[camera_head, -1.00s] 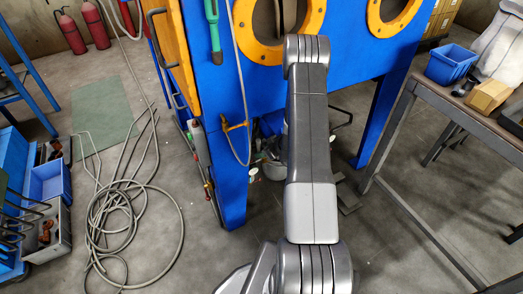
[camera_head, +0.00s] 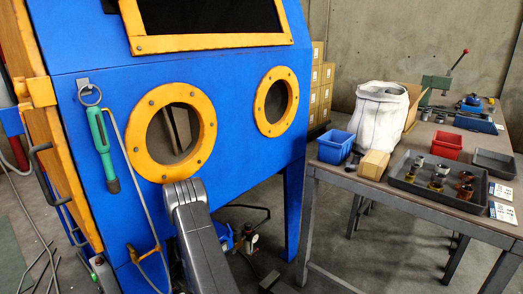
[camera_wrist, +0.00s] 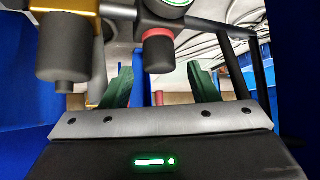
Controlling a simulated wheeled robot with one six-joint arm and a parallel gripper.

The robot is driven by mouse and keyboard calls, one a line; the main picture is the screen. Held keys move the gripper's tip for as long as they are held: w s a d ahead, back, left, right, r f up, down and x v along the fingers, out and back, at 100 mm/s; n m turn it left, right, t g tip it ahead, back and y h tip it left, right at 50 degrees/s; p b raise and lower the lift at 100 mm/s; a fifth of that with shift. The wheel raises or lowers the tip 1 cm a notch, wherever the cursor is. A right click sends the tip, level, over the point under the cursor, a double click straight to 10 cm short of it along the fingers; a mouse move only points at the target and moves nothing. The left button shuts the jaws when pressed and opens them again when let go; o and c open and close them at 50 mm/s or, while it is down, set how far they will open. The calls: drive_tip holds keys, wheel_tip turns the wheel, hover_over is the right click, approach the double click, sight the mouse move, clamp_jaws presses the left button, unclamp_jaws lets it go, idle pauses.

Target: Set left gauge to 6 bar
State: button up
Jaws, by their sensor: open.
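In the wrist view my gripper (camera_wrist: 160,67) has its two green fingers apart. Between them, beyond the jaw, is a dark knob (camera_wrist: 157,52) with a red band; I see no contact. A round gauge (camera_wrist: 172,3) with a green rim is cut off by the top edge, so its reading is hidden. A dark cylinder (camera_wrist: 64,48) hangs under a gold part at the left. In the head view a small fitting with a pale gauge (camera_head: 254,238) shows under the blue cabinet, too small to read. My arm hides my gripper there.
The blue cabinet (camera_head: 90,65) with yellow-orange port rings fills the left, and its legs stand near the fitting. A green tool (camera_head: 103,145) and a hose hang on its front. A workbench (camera_head: 345,185) with bins and a tray of parts stands at the right.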

drive_tip(key=x, duration=0.3)
drive_tip(key=shift+r, duration=0.1)
idle(0.3)
